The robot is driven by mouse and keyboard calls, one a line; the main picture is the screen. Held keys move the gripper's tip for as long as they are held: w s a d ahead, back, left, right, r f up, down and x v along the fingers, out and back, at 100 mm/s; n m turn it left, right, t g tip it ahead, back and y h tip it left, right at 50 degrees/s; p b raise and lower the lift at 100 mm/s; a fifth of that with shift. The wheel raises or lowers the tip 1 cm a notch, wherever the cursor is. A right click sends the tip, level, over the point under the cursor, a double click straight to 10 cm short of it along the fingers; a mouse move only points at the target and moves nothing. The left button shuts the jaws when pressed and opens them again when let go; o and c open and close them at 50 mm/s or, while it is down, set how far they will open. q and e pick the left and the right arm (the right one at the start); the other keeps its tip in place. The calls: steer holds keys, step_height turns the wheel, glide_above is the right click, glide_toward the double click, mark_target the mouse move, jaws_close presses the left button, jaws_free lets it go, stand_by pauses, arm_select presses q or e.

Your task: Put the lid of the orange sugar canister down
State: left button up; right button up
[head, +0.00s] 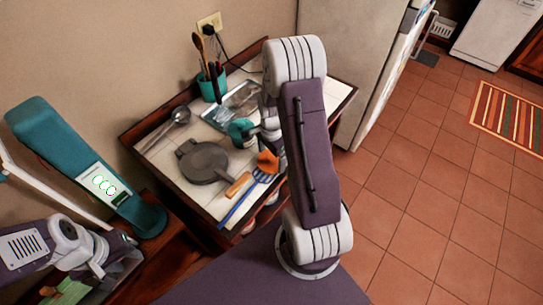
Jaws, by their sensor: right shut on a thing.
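My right arm reaches over the tiled counter, and its forearm covers much of the gripper. My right gripper (271,150) is shut on an orange piece, the lid of the orange sugar canister (267,162), above the counter's right part. Whether the lid touches anything below is not clear. The canister body cannot be made out; it may be hidden behind my arm. My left gripper (105,262) hangs low at the left, away from the counter, and its fingers are too unclear to read.
Open tiled floor lies at right.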

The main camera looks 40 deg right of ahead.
mark_target(271, 156)
steer(key=shift+s+f, duration=0.1)
steer(key=shift+f, duration=0.1)
steer(key=o, duration=1.1)
step_height(271, 156, up, 13)
steer(key=s+a+f+n, duration=0.1)
steer(key=s+a+n, duration=0.2)
steer(key=n, duration=0.3)
steer(key=s+a+f+n, duration=0.1)
steer(key=s+a+n, duration=0.1)
steer(key=a+n, duration=0.3)
steer(key=s+a+f+n+t, duration=0.1)
steer(key=s+a+n, duration=0.2)
steer(key=a+n, duration=0.3)
steer(key=shift+s+n, duration=0.3)
steer(key=shift+s, duration=0.05)
